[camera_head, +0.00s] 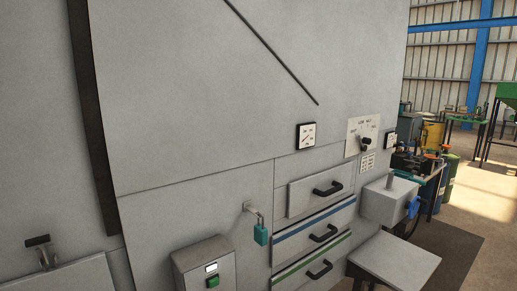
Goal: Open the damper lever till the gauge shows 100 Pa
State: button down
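A small square gauge (306,136) with a white face and dark frame sits on the grey cabinet front; its reading is too small to make out. I cannot tell from the lettering whether this is the damper lever. My gripper is not in view.
A grey box with a blue part (413,207) and a grey ledge (394,264) jut out at right. Open floor lies beyond.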

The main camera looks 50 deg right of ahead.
aim_at(366, 141)
jog(key=z, duration=2.35)
